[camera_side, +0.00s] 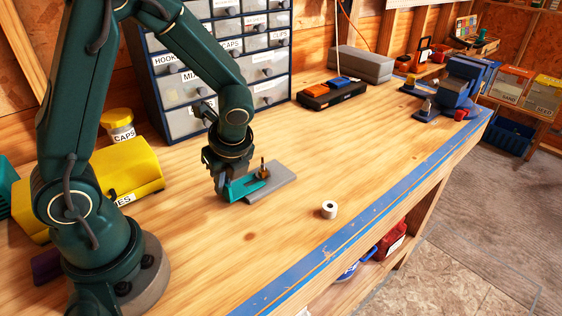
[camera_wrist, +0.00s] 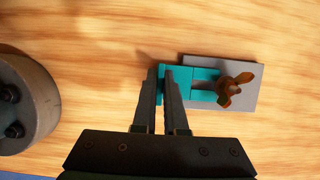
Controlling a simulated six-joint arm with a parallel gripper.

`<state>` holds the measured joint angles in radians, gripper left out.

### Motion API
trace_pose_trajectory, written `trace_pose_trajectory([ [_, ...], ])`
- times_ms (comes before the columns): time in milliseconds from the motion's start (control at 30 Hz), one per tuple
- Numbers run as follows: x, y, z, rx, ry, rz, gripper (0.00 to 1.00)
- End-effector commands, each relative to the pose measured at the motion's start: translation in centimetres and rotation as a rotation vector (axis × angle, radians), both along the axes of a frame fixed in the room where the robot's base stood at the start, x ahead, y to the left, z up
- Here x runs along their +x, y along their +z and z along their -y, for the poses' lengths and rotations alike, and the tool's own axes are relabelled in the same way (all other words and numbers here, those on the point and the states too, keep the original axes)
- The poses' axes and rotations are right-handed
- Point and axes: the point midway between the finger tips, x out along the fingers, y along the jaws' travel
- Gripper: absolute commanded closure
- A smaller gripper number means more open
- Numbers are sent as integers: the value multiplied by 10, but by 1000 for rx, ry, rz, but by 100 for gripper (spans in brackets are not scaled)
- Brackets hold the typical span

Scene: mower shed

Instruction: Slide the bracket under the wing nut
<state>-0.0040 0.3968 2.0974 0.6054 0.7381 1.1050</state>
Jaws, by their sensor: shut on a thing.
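The teal bracket (camera_side: 246,189) has a flat body with two prongs and an open slot between them. My gripper (camera_side: 222,188) is shut on the end of its body, low over the bench. In the wrist view the bracket (camera_wrist: 187,76) lies over the left part of a grey plate (camera_wrist: 248,70), prongs pointing right. The brown wing nut (camera_wrist: 236,90) stands on the plate and also shows in the side view (camera_side: 263,173). The prong tips come up to the wing nut's left side; whether they reach beneath its wings I cannot tell.
A white ring-shaped piece (camera_side: 329,209) lies on the bench in front of the plate. A drawer cabinet (camera_side: 215,55) stands behind, and a yellow container (camera_side: 120,175) is at the left. A black tray with blocks (camera_side: 331,92) is farther back.

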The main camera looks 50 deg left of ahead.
Motion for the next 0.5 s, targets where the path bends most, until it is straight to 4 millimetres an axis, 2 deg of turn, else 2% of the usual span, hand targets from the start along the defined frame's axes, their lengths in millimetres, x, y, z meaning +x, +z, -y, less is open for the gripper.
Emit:
trace_pose_trajectory([
  [500,25,-1,0,0,2,0,100],
])
